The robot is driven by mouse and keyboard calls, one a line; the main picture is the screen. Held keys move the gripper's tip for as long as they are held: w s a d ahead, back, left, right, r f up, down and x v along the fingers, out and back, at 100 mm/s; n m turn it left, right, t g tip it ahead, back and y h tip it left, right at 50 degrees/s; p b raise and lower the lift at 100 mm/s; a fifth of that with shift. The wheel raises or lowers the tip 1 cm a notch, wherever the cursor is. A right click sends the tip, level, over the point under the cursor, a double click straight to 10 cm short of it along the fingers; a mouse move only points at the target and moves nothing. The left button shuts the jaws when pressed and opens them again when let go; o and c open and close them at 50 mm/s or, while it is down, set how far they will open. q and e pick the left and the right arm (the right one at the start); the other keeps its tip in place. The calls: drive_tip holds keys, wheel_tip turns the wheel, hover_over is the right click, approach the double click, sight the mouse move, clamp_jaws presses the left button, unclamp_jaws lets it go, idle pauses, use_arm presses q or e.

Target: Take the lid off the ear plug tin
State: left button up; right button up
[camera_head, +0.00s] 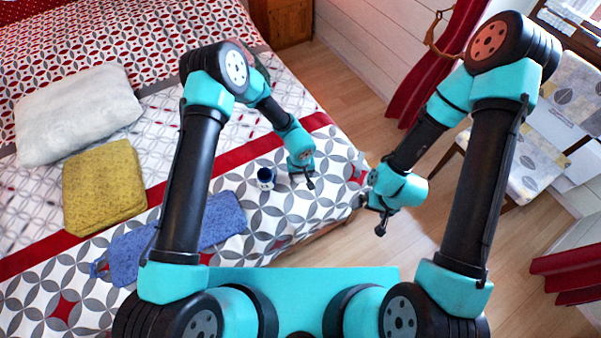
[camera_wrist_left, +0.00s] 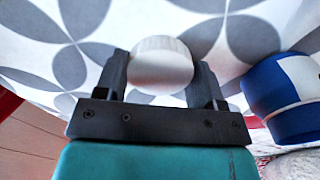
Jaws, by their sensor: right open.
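The ear plug tin (camera_head: 266,179) is a small dark blue pot with a white label, standing on the bed just left of my left gripper in the head view. It also shows at the right edge of the left wrist view (camera_wrist_left: 283,92). A round white lid (camera_wrist_left: 160,62) sits between the fingers of my left gripper (camera_wrist_left: 160,75), apart from the tin, with a finger against each side. In the head view my left gripper (camera_head: 302,178) is over the bedspread, and the lid is hard to make out. My right gripper (camera_head: 380,221) is open and empty, beyond the bed's edge.
A blue cloth (camera_head: 215,220) lies on the bed left of the tin, with a yellow cushion (camera_head: 103,187) and a white pillow (camera_head: 75,112) further left. The patterned bedspread around the tin is mostly clear. A chair (camera_head: 540,160) stands at the right.

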use_arm(q)
drive_tip(key=o, duration=0.5)
drive_tip(key=shift+c, duration=0.2)
drive_tip(key=shift+r, duration=0.15)
wheel_tip(320, 180, up, 12)
idle(0.9)
